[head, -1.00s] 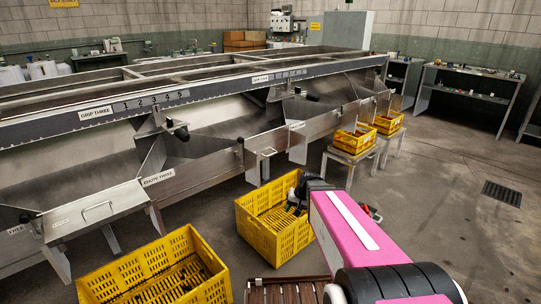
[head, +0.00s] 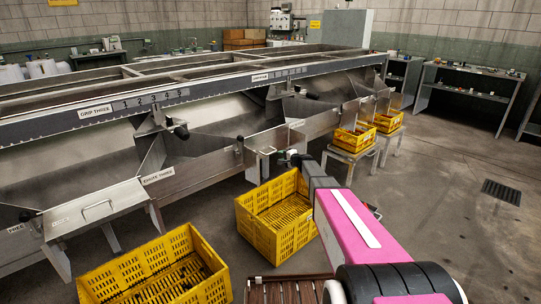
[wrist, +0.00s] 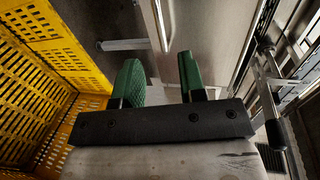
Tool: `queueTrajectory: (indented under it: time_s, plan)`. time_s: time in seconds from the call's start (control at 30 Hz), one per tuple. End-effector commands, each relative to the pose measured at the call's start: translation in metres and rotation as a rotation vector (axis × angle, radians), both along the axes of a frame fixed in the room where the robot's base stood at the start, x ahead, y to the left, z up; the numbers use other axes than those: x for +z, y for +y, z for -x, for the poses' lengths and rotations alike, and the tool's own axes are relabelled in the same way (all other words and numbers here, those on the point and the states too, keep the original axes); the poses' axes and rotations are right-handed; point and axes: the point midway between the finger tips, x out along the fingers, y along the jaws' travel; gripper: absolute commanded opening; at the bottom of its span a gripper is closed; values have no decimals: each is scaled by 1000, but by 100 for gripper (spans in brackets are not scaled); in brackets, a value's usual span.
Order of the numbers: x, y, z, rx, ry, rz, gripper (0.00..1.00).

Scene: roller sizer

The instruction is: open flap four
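My gripper (head: 292,158) is raised beside the second steel flap (head: 258,163) along the sizer's front, past the chute three label. I cannot read a number on this flap. In the wrist view a steel panel (wrist: 205,40) with a thin bar handle (wrist: 161,25) lies ahead of my gripper (wrist: 160,80). The two green fingers are apart with nothing between them. The handle stands beyond the fingertips, and no contact shows. A nearer flap (head: 92,213) with a bar handle sits at the lower left of the head view.
A yellow crate (head: 283,241) stands on the floor below my gripper and fills the wrist view's left side (wrist: 55,70). Another yellow crate (head: 160,275) is nearer. A lever with a dark grip (wrist: 273,125) is at the wrist view's right. Open floor lies right of the sizer.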

Motion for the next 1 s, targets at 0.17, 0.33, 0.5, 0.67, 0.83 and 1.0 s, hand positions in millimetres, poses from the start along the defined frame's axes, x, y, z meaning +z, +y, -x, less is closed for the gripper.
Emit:
queueTrajectory:
  time_s: [0.17, 0.33, 0.5, 0.67, 0.83, 1.0]
  plan:
    - [-4, 11, -15, 2, 0, 1, 38]
    - [-10, 28, -36, 3, 1, 1, 38]
    - [-17, 47, -60, 3, 1, 1, 38]
    - [-21, 60, -75, 3, 1, 2, 38]
    - [-22, 64, -78, 2, 1, 2, 38]
    - [-22, 64, -78, 2, 1, 2, 38]
